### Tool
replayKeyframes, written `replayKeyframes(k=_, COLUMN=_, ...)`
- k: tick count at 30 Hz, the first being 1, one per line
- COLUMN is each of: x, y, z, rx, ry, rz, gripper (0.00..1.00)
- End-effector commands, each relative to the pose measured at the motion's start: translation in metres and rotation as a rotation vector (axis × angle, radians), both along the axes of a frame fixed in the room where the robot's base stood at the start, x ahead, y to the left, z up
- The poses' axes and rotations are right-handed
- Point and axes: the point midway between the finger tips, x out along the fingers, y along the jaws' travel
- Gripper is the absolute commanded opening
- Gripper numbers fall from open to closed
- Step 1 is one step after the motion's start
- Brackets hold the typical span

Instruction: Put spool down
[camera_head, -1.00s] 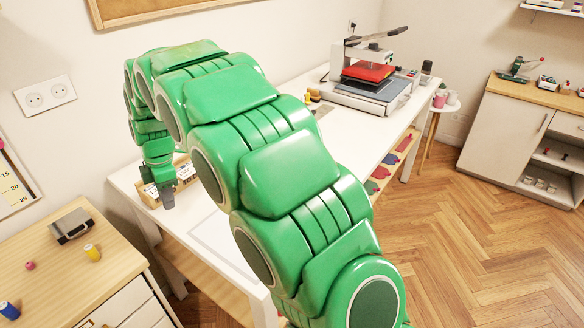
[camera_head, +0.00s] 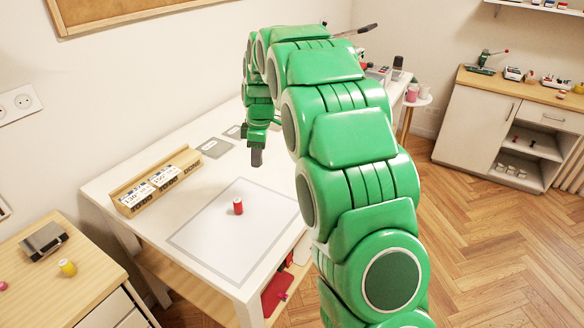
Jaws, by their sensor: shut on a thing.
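My gripper (camera_head: 257,158) hangs fingers-down above the far part of the white table, behind and slightly right of the red spool. It is shut on a spool, but its fingers are small here and hide the held spool, so its colour cannot be told. A red spool (camera_head: 238,206) stands upright, apart from my gripper, on the white table (camera_head: 215,280), inside a grey outlined rectangle (camera_head: 205,235).
A wooden rack (camera_head: 156,182) with labelled slots stands at the table's left back. Grey cards (camera_head: 214,148) lie behind the rectangle. On the wooden cabinet top at left are a yellow spool (camera_head: 67,267) and a dark box (camera_head: 44,242). The rectangle around the red spool is clear.

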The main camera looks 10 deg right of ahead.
Motion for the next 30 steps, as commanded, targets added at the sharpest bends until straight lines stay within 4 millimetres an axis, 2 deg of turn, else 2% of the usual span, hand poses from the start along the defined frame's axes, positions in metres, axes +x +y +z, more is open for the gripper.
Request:
replayKeyframes(k=1, x=0.002, y=-0.019, z=0.001, rx=0.0, ry=0.0, rz=-0.04, gripper=0.0)
replayKeyframes(k=6, x=0.005, y=-0.068, z=0.002, rx=0.001, ry=0.0, rz=-0.152, gripper=0.0)
replayKeyframes(k=12, x=0.005, y=-0.103, z=0.003, rx=0.002, ry=0.0, rz=-0.233, gripper=0.0)
replayKeyframes(k=17, x=0.007, y=-0.112, z=0.002, rx=0.002, ry=-0.001, rz=-0.254, gripper=0.0)
replayKeyframes(k=30, x=0.049, y=-0.115, z=-0.018, rx=0.002, ry=0.0, rz=-0.254, gripper=0.0)
